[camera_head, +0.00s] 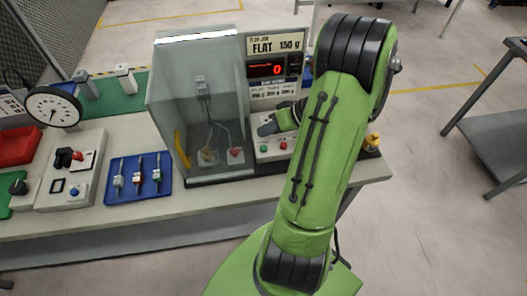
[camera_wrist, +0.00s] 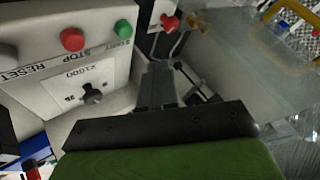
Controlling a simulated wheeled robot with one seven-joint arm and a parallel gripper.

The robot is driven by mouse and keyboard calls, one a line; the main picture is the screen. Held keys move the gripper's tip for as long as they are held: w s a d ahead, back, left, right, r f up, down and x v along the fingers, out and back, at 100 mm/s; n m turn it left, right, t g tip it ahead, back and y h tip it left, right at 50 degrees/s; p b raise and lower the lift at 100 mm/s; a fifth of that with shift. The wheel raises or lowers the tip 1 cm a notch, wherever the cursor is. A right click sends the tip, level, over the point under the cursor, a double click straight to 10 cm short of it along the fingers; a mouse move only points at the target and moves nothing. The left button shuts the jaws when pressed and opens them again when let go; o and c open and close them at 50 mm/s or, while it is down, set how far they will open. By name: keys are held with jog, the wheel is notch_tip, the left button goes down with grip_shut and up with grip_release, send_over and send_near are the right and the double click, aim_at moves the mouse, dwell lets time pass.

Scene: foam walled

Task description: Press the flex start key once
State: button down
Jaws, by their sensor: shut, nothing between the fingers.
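The green start key (camera_head: 263,149) is a round button on the light control box below the sign and red display. In the wrist view the green key (camera_wrist: 123,28) has START printed by it, beside a red key (camera_wrist: 73,39) marked STOP. My gripper (camera_head: 268,127) is just above this box, partly hidden by my green arm. In the wrist view my gripper (camera_wrist: 160,75) is shut and empty, its tips below and to the right of the green key in the picture. A gap shows between them there; I cannot tell its depth.
A clear-walled enclosure (camera_head: 205,110) stands left of the control box, with a red-topped part (camera_wrist: 170,22) inside. A black knob (camera_wrist: 92,94) projects from the panel. A blue tray (camera_head: 138,179) with several small parts lies further left. A yellow-topped item (camera_head: 372,140) stands right of my arm.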

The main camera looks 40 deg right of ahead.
aim_at(267, 148)
jog(key=shift+f+b, duration=1.3)
jog(key=shift+f, duration=0.55)
dwell(0.4)
jog(key=shift+f+b, duration=0.4)
jog(key=shift+b, duration=0.05)
